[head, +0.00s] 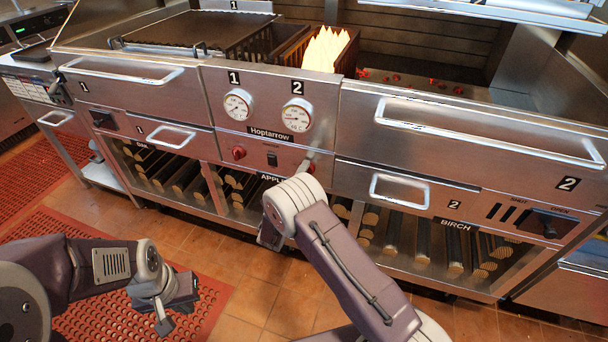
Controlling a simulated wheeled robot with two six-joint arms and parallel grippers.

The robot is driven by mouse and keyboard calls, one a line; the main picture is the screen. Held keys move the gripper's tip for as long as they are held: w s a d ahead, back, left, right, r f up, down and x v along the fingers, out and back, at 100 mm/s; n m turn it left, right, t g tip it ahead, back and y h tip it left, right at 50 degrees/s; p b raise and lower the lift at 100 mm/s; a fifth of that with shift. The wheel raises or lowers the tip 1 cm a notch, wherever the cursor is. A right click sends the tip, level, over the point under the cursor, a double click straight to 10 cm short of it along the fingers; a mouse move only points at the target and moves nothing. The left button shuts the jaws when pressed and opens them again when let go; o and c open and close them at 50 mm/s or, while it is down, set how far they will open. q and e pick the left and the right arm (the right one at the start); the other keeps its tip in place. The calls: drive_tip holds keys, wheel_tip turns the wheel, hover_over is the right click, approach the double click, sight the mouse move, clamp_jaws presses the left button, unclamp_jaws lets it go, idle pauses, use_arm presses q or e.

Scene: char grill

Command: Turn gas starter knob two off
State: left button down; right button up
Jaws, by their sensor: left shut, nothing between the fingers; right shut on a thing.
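The red starter knob on the right (312,168), below gauge 2 (297,115), is mostly hidden behind my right arm's wrist. My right gripper (307,163) is at this knob and shut on it; the fingers are largely hidden, so the knob's angle cannot be told. The other red knob (238,153) shows clear below gauge 1 (237,104). My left gripper (164,318) is shut and empty, low over the floor mat and apart from the grill. Flames (326,47) burn in the firebox behind gauge 2.
A black switch (272,158) sits between the knobs. Drawer handles (490,128) stick out from the steel front. Logs (422,240) lie in open shelves below. A red mat (85,270) covers the floor at left.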

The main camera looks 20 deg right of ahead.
drive_tip(key=o, duration=1.4)
drive_tip(key=p+v, duration=0.1)
drive_tip(key=v, duration=0.8)
drive_tip(key=shift+p, duration=0.3)
